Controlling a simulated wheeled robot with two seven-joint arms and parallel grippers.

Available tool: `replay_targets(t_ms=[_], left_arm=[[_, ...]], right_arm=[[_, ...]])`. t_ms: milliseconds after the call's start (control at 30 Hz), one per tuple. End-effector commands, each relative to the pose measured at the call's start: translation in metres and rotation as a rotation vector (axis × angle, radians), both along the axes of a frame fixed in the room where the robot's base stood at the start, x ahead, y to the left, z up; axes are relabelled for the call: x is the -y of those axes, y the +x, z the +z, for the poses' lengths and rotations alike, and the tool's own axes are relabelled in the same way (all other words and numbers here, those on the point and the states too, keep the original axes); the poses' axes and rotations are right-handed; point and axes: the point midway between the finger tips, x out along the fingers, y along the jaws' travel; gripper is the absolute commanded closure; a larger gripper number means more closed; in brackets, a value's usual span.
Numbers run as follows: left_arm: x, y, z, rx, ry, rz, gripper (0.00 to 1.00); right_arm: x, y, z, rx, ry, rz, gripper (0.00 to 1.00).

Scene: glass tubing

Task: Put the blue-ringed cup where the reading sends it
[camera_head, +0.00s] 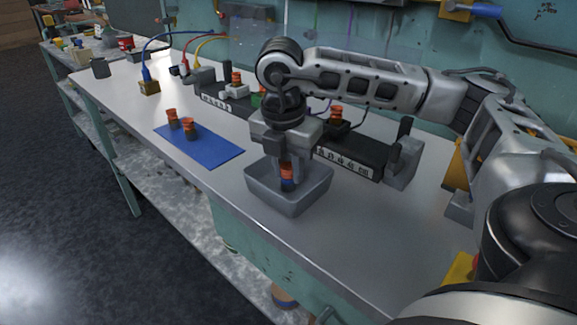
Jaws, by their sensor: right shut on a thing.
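My right gripper (287,167) points down over the grey open tray (262,196). It is shut on the blue-ringed cup (287,177), which has an orange upper part and a blue band low down. The cup is inside the tray's outline; I cannot tell whether it touches the tray floor. Two dark units with white marked strips stand behind: one at the left (216,103) and one at the right (345,165). Their markings are too small to read. An orange-and-dark cup sits on the left unit (236,77) and another on the right unit (336,113). My left gripper is out of view.
A blue mat (215,152) holds two orange-and-dark cups, one at the left (172,118) and one at the right (190,129). The bench front is clear around the tray (230,185). My right arm covers the back right.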

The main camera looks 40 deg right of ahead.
Motion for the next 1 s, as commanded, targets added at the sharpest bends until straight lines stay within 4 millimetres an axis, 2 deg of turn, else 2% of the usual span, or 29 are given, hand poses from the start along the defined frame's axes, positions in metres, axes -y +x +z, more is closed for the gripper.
replay_targets(t_ms=[367, 400, 467, 767, 867, 1000], left_arm=[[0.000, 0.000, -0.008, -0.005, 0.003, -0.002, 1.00], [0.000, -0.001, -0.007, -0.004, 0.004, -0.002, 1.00], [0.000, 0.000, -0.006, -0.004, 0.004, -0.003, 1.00], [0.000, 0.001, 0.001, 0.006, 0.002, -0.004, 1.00], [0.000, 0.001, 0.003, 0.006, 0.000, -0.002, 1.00], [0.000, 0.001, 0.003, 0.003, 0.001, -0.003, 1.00]], right_arm=[[0.000, 0.000, -0.006, 0.000, 0.000, 0.000, 1.00], [0.000, 0.000, -0.005, 0.001, 0.000, -0.001, 0.70], [0.000, 0.000, -0.004, 0.000, 0.000, 0.000, 0.54], [0.000, 0.000, -0.002, 0.001, 0.000, 0.000, 0.54], [-0.001, 0.000, 0.004, 0.003, 0.001, 0.000, 0.54], [-0.004, 0.000, 0.027, 0.005, 0.001, 0.000, 0.54]])
